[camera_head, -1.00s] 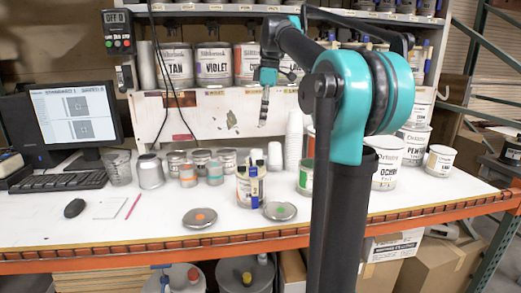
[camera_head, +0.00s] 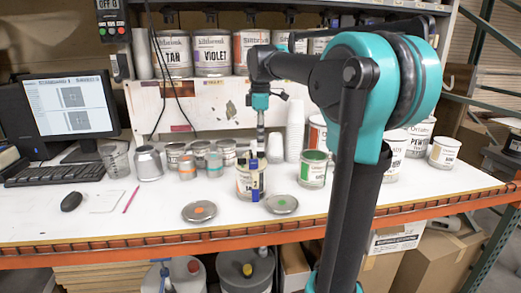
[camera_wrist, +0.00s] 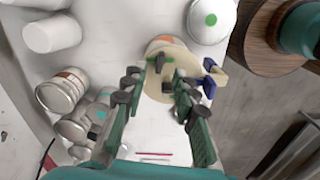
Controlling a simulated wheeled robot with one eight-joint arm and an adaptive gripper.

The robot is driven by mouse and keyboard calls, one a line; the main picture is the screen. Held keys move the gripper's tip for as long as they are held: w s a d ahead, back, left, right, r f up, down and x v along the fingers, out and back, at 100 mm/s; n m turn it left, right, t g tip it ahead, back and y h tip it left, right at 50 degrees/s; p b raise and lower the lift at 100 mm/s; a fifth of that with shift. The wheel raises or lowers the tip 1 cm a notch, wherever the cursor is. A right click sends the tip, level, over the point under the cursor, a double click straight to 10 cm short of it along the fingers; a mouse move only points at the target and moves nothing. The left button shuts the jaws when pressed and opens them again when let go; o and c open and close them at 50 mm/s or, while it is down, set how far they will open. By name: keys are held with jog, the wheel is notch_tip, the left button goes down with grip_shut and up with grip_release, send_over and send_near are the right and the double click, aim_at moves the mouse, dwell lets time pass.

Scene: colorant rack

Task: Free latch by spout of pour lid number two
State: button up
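A can with a cream pour lid (camera_wrist: 172,83) stands upright on the white bench; in the head view the can (camera_head: 245,188) is near the middle. The lid carries small dark fittings and a green piece on top; I cannot tell which one is the spout. A blue and cream latch clamp (camera_wrist: 212,78) sits on the lid's rim, at the front of the can in the head view (camera_head: 256,180).
A loose lid with an orange dot (camera_head: 199,211) and one with a green dot (camera_head: 281,204) lie in front. White cups (camera_head: 295,138) and small cans (camera_head: 214,164) stand behind and left.

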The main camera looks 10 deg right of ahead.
aim_at(261, 154)
jog(key=shift+f, duration=2.25)
grip_shut()
